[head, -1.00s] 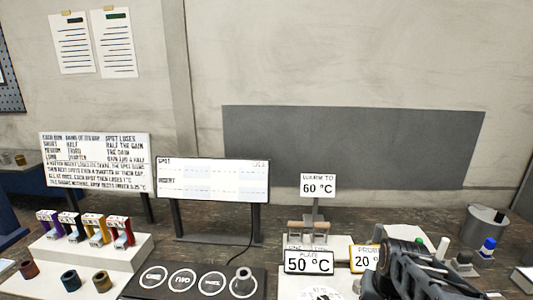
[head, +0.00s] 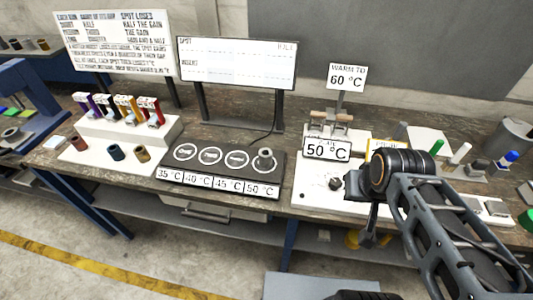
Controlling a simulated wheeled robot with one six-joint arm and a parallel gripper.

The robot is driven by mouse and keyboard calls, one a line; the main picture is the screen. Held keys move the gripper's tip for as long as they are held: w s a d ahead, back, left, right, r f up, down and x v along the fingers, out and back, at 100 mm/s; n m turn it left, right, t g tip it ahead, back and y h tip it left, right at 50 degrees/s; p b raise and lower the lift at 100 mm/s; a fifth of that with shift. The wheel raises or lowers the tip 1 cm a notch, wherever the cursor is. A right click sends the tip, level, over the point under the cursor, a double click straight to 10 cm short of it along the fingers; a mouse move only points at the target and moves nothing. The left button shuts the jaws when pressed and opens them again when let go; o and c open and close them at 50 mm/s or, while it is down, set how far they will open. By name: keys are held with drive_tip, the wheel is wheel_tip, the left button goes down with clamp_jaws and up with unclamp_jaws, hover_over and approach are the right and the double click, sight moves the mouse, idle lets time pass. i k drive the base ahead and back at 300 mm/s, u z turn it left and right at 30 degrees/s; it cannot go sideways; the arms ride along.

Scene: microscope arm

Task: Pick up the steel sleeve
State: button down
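My arm comes in from the lower right. My gripper (head: 368,238) seems to hang down in front of the bench edge, right of the board and apart from the grey sleeve. It is small and partly hidden, so its finger opening is unclear.
A white plate unit with a 50 °C sign (head: 327,149) and a 60 °C sign (head: 346,77) stands right of the board. A display panel (head: 238,64) stands behind it. Coloured clips sit on a white step (head: 128,130).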

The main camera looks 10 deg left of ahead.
sight(265, 154)
drive_tip(key=u, duration=0.4)
drive_tip(key=k, duration=0.5)
drive_tip(key=u, duration=1.3)
drive_tip(key=i, duration=1.3)
